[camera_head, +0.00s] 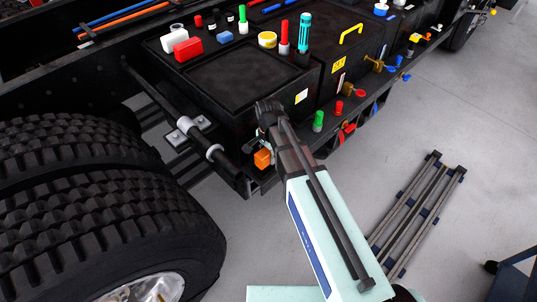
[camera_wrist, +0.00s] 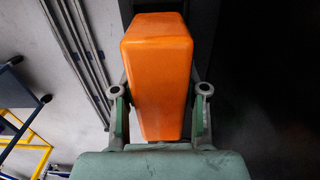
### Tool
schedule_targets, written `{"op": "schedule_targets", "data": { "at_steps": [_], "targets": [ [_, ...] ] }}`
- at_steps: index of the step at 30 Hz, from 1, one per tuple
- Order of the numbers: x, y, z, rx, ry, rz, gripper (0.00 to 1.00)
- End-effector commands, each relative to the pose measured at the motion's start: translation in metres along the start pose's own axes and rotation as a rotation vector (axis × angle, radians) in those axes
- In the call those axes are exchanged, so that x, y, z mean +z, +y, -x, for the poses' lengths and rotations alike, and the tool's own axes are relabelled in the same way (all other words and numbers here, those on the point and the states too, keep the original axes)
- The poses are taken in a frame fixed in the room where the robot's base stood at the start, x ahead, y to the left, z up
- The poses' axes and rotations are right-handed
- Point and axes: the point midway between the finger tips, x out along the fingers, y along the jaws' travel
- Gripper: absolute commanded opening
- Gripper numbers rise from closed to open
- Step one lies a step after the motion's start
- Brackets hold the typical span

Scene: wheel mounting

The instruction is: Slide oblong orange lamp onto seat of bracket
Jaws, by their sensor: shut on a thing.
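The oblong orange lamp (camera_wrist: 158,70) fills the middle of the wrist view, standing lengthwise between my two fingers. My gripper (camera_wrist: 161,98) is shut on it, with a finger on each side. In the head view an orange block (camera_head: 262,158), which looks like the same lamp, shows just left of my wrist, close to the truck frame's dark end. My gripper's fingers are mostly hidden there by the wrist. The bracket and its seat cannot be made out clearly; dark truck parts lie around the lamp. Whether the lamp touches them cannot be told.
Large tyres (camera_head: 105,215) stand at the left. A black box (camera_head: 235,85) with several coloured parts on top lies behind my wrist. A green cylinder (camera_head: 318,121) and a red one (camera_head: 338,108) stand to its right. Metal rails (camera_head: 415,212) lie on the open grey floor.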

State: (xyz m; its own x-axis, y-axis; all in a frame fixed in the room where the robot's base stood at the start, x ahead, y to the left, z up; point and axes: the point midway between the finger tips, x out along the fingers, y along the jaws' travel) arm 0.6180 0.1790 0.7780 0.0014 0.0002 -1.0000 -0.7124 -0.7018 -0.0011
Motion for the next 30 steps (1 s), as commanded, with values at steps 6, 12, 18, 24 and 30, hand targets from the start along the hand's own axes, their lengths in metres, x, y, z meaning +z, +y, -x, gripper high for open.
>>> {"op": "schedule_targets", "data": {
  "at_steps": [6,12,18,24,30],
  "targets": [
    [0.0,0.0,0.0,0.0,0.0,0.0,0.01],
    [0.0,0.0,-0.003,0.0,0.0,0.0,0.01],
    [0.0,0.0,-0.009,0.0,0.0,0.0,0.01],
    [0.0,0.0,-0.014,0.0,0.0,0.0,0.01],
    [0.0,0.0,-0.02,0.0,0.0,0.0,0.01]
  ]
}}
